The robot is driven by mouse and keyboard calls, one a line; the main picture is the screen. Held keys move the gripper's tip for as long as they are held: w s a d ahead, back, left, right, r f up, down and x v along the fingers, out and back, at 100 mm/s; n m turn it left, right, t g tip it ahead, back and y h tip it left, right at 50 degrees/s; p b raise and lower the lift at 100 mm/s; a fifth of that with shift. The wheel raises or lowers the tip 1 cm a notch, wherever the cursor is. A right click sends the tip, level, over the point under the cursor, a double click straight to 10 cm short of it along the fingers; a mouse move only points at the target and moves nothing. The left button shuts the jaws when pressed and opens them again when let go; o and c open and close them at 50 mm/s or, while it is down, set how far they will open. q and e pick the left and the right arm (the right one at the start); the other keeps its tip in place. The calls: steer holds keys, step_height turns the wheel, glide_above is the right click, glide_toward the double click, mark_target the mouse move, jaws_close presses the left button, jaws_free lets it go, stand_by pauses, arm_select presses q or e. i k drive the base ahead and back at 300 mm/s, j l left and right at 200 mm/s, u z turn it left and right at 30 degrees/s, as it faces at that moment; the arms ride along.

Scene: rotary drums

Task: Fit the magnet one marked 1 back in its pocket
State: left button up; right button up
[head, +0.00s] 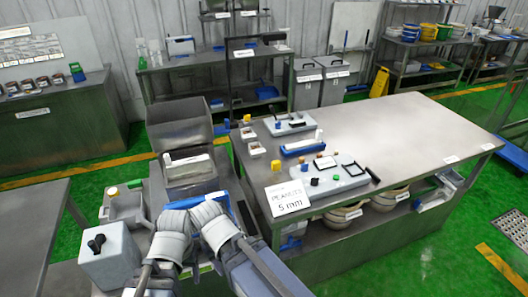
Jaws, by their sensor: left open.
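My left gripper (174,222) is low in the head view, over the steel machine left of the main table; it is open. My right gripper (209,212) is close beside it on the right; its fingertips are hidden by its own wrist. I cannot make out a magnet marked 1 or read any number on the parts. A grey block with pockets and knobs (338,180) lies on the table near its left end. A second grey block (290,124) lies farther back. Whether either holds the magnet's pocket cannot be told.
A blue bar with a white handle (303,146) lies between the blocks. A grey box with black knobs (108,257) is at the lower left. The right part of the steel table (420,130) is clear.

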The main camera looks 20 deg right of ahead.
mark_target(192, 180)
steer(key=i+l+u, duration=0.1)
steer(key=l, duration=0.45)
steer(key=i+l+u, duration=0.15)
steer(key=l, duration=0.4)
steer(key=i+l+u, duration=0.1)
steer(key=l, duration=0.45)
steer(key=i+l+u, duration=0.1)
steer(key=l, duration=0.5)
